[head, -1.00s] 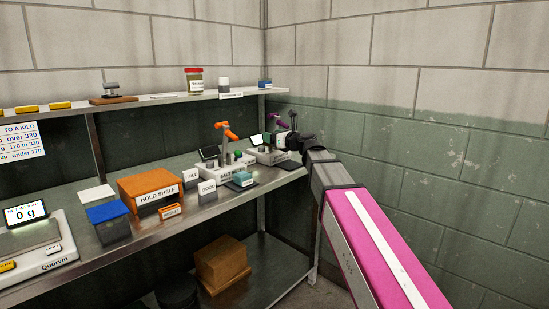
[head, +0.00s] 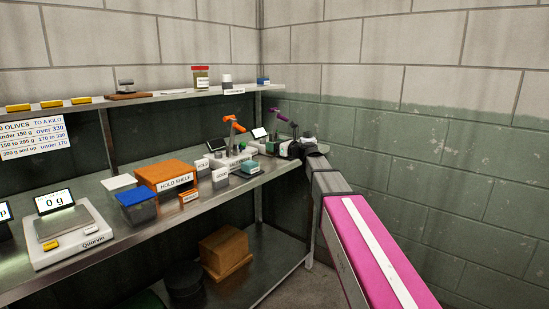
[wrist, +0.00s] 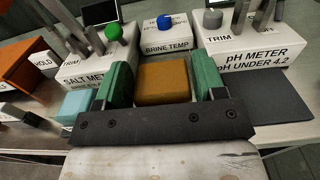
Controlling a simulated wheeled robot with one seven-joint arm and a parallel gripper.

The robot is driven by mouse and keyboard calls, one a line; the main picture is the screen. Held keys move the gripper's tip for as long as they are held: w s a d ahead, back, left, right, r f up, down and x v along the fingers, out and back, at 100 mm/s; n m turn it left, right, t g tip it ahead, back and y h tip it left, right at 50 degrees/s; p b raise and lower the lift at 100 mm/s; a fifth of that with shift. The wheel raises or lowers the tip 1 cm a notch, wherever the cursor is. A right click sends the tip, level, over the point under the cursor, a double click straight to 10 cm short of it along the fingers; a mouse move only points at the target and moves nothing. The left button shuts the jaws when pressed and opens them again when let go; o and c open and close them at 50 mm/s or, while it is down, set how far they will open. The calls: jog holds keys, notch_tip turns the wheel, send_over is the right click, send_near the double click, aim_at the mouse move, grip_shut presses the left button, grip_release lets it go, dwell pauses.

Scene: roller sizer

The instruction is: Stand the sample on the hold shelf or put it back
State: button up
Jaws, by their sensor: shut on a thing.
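My gripper (wrist: 164,84) is shut on an amber-brown block-shaped sample (wrist: 162,84), pressed between two green finger pads. The sample is in front of the white brine temp box (wrist: 166,45); whether it touches the surface below cannot be told. In the head view my gripper (head: 284,149) is at the far right end of the bench, and I cannot make out the sample there. The orange hold shelf (head: 166,172), with its label on the front, stands on the bench left of my gripper; part of an orange box also shows at the left of the wrist view (wrist: 18,62).
The salt meter (wrist: 97,70) and pH meter (wrist: 240,52) stand close ahead. A teal block (wrist: 77,103) is left of the fingers; a dark pad (wrist: 268,97) lies right. Labelled hold (head: 203,170) and good (head: 220,178) blocks stand between the hold shelf and meters. A scale (head: 85,245) reads 0 g.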

jog(key=shift+f, duration=2.3)
jog(key=shift+f, duration=0.1)
jog(key=o, duration=1.1)
jog(key=shift+c, duration=0.2)
